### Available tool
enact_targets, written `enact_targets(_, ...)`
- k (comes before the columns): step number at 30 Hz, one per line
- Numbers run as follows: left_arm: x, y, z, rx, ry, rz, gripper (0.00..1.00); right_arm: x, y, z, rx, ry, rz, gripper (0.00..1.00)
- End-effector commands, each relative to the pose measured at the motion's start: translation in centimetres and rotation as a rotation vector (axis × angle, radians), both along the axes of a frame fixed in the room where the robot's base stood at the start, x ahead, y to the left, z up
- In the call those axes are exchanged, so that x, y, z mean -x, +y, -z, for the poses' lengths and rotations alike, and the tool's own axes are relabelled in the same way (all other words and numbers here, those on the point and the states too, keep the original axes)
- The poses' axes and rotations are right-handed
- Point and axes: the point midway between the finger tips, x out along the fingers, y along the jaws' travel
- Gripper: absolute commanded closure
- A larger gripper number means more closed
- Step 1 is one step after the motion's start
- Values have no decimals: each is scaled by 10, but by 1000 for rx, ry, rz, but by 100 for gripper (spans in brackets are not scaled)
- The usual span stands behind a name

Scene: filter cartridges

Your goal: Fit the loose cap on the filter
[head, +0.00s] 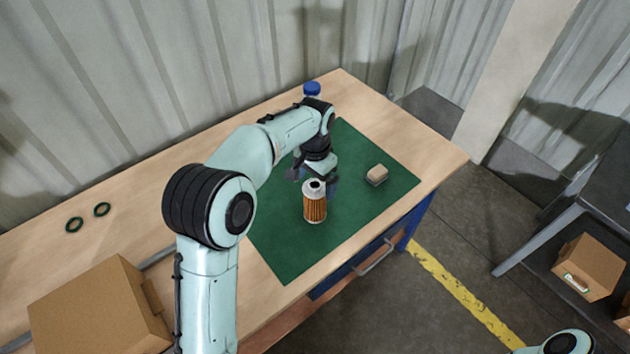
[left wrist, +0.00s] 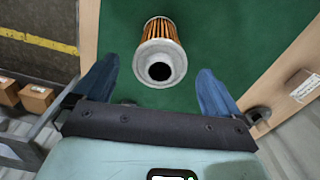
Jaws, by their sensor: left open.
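The filter (head: 315,209) stands upright on the green mat, with orange pleats and a pale grey-white cap (head: 314,186) with a dark hole at its top. The left wrist view shows the filter (left wrist: 161,30) with the cap (left wrist: 160,66) facing the camera. I cannot tell whether this cap is loose or seated; no other cap shows clearly. My left gripper (head: 313,178) is open close to the filter's top. In the left wrist view, its blue fingers lie on either side of the cap, with gaps. My right gripper is out of view.
A beige block (head: 377,173) lies on the green mat (head: 290,255) to the right. A blue-topped item (head: 312,89) stands behind my left arm. The mat's front is clear.

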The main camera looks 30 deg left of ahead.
Motion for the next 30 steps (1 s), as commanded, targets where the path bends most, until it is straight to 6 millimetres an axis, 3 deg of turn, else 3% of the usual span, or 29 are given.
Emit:
enact_targets(9, -2, 0, -73, 1, -7, 0, 2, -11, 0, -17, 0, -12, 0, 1)
enact_targets(15, -1, 0, -109, 0, -6, 0, 2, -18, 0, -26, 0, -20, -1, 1)
enact_targets(21, 0, 0, -123, 0, -2, 0, 2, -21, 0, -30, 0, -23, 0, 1)
enact_targets(30, 0, 0, -124, 0, 0, 0, 2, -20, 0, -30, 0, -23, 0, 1)
